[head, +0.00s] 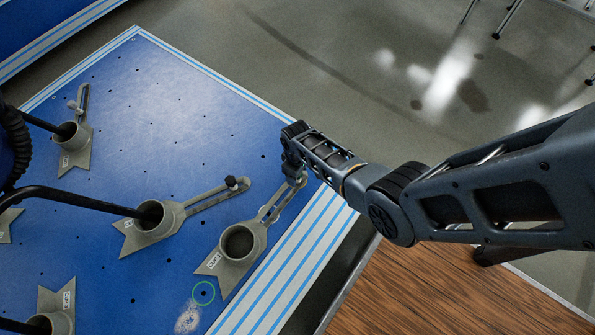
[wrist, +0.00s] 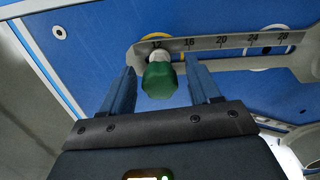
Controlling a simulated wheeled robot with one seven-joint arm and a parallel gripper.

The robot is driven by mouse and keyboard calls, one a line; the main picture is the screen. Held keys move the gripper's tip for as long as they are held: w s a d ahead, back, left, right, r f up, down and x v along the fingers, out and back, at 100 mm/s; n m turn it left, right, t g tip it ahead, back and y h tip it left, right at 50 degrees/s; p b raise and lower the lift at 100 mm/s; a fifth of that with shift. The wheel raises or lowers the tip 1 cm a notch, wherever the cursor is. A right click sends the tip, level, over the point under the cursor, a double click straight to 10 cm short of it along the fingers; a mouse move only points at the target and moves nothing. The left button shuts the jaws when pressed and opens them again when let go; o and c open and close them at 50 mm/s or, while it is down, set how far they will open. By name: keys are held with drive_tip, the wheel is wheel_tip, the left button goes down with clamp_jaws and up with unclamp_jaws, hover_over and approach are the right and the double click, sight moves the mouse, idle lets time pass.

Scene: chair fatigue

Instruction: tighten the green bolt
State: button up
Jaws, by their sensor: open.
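The green bolt (wrist: 160,80) shows in the wrist view, with a rounded knob-like head. It sits at the slotted metal arm (wrist: 235,42), near the 12 mark of its number scale. My gripper (wrist: 159,66) is open, with one finger on each side of the bolt and a visible gap on both sides. In the head view my gripper (head: 292,155) is over the far end of the slotted arm of the nearest grey clamp (head: 228,262). The bolt is hidden there behind my gripper.
The blue board (head: 190,120) has several small holes and a striped edge. Another grey clamp (head: 150,225) with a dark bolt (head: 232,183) stands to the left. More clamps and black rods are at the far left. A green ring (head: 204,293) circles a hole.

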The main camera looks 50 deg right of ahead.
drive_tip(key=n, duration=0.4)
idle(0.4)
drive_tip(key=shift+c, duration=0.3)
drive_tip(key=c, duration=1)
drive_tip(key=m, duration=0.3)
drive_tip(key=shift+m, duration=0.4)
